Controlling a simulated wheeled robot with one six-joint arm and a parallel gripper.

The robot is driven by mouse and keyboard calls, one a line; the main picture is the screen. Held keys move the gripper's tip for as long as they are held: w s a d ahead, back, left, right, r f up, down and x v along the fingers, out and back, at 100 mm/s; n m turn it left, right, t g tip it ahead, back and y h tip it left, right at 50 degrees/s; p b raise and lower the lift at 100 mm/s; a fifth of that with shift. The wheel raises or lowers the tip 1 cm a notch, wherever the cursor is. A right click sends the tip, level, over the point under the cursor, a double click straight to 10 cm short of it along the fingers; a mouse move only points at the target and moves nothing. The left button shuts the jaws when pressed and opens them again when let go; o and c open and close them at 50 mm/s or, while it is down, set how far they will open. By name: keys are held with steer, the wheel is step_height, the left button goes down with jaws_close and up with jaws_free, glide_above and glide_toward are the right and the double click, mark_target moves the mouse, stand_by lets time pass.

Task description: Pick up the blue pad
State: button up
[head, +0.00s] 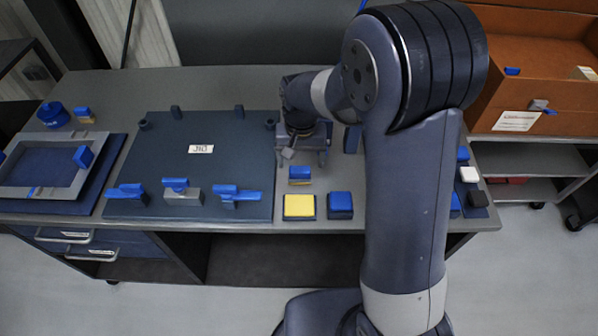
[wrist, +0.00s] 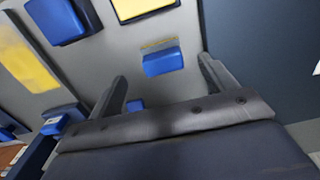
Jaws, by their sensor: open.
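The blue pad (head: 340,204) is a squat blue block on a dark base near the bench's front edge, right of a yellow pad (head: 299,206). In the wrist view the blue pad (wrist: 56,20) is at the upper left, outside the jaws, and the yellow pad (wrist: 145,6) is cut off at the top. My gripper (head: 302,165) is open and empty, behind the pads and apart from them. In the wrist view its fingers (wrist: 165,75) are spread, with a smaller blue block (wrist: 163,62) showing between their tips. That block also shows in the head view (head: 299,173).
A dark mat (head: 230,160) with blue-handled clamps (head: 182,190) lies to the left. A framed tray (head: 45,188) is farther left. A blue piece (head: 351,139) stands beside my arm. Small blocks (head: 469,174) sit at the right. My arm hides part of the bench.

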mark_target(300, 169)
steer(key=shift+w+a+f+p, duration=0.1)
steer(key=shift+w+f+p, duration=0.1)
steer(key=shift+f, duration=1.15)
steer(key=shift+w+f+p, duration=0.15)
steer(key=shift+f, duration=1.2)
steer(key=shift+c, duration=0.6)
steer(key=c, duration=1)
step_height(300, 169, up, 10)
steer(key=shift+r, duration=0.1)
steer(key=o, duration=0.5)
steer(key=c, duration=0.3)
